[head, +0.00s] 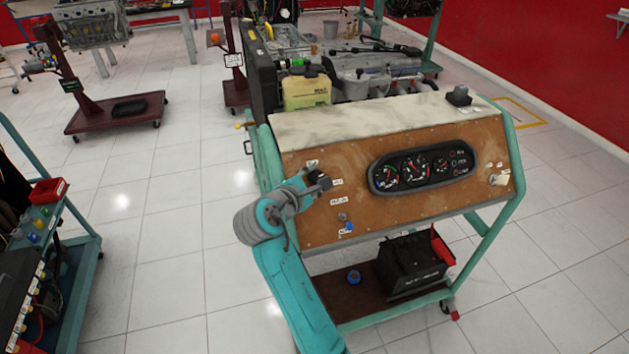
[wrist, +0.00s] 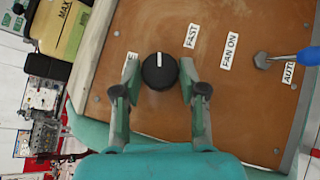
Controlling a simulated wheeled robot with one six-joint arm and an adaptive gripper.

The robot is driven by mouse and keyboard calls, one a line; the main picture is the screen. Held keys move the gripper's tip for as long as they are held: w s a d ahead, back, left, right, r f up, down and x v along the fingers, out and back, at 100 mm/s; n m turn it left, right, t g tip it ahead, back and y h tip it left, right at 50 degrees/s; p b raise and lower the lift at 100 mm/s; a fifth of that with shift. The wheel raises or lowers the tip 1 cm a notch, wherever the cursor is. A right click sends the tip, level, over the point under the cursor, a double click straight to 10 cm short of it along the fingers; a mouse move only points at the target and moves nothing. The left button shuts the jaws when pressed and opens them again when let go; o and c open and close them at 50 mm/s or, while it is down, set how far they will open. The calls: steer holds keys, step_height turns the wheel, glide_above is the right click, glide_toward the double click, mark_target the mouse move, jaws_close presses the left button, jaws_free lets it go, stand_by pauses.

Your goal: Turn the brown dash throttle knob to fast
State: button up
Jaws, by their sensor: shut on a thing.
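The throttle knob (wrist: 159,72) is round and black, with a white pointer line, on the brown dash panel (head: 300,225). In the wrist view its line points straight up, between a partly hidden label ending in E on the left and the FAST label (wrist: 192,35) on the right. My gripper (wrist: 159,68) has one finger on each side of the knob and is shut on it. In the head view my gripper (head: 320,183) is at the panel's upper left and mostly hides the knob.
A blue-tipped switch (wrist: 290,58) sticks out near the FAN ON label (wrist: 228,47). The gauge cluster (head: 422,167) is right of my gripper. A battery (head: 412,264) stands on the cart's lower shelf. Open floor lies left of the cart.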

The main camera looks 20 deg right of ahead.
steer(key=m+g, duration=0.2)
steer(key=m, duration=0.1)
steer(key=m+g, duration=0.1)
steer(key=shift+w+r+g, duration=0.25)
steer(key=shift+g, duration=0.05)
steer(key=m+g+y, duration=0.1)
steer(key=m, duration=0.1)
steer(key=m+g+y, duration=0.1)
steer(key=m, duration=0.1)
steer(key=shift+w+d+r+m+g, duration=0.1)
steer(key=shift+m+g, duration=0.2)
steer(key=o, duration=1.2)
steer(key=shift+c, duration=0.2)
